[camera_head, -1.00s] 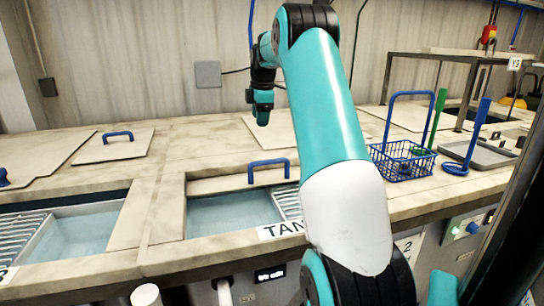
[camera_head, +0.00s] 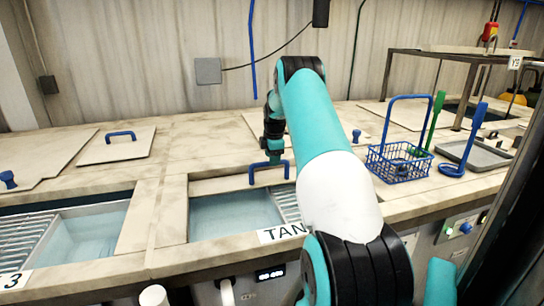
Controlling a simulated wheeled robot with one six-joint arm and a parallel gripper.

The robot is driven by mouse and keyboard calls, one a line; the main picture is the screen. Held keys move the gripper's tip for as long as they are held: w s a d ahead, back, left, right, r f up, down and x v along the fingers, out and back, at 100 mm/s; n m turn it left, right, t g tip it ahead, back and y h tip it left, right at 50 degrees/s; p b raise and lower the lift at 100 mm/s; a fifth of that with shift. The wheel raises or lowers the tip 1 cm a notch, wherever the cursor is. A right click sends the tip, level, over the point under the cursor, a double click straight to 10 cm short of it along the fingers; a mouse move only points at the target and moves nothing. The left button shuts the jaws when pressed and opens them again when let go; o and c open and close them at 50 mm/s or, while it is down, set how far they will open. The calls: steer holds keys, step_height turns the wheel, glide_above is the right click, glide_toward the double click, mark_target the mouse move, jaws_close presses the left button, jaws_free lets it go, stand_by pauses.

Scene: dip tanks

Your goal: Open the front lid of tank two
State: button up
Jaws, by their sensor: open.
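The tank (camera_head: 232,217) with the label "TAN", its number hidden behind my arm, stands at the front centre with water showing. Its front lid (camera_head: 215,186) is a pale panel at the back of the opening, which is partly uncovered. The lid's blue bar handle (camera_head: 253,173) stands upright on it. My gripper (camera_head: 274,157) is dark and teal, points down and is at the handle's top bar. It is open; its fingertips are small here, and I cannot tell whether they touch or straddle the bar. My arm hides the right end of the lid.
A tank labelled 3 (camera_head: 92,232) is at left, also partly open. Behind it lies a lid with a blue handle (camera_head: 121,136). A blue wire basket (camera_head: 400,165), a grey tray (camera_head: 478,152) and a blue hook tool (camera_head: 468,145) sit at right.

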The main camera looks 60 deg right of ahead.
steer(key=shift+w+d+f, duration=0.1)
steer(key=shift+f, duration=0.8)
steer(key=shift+c, duration=0.4)
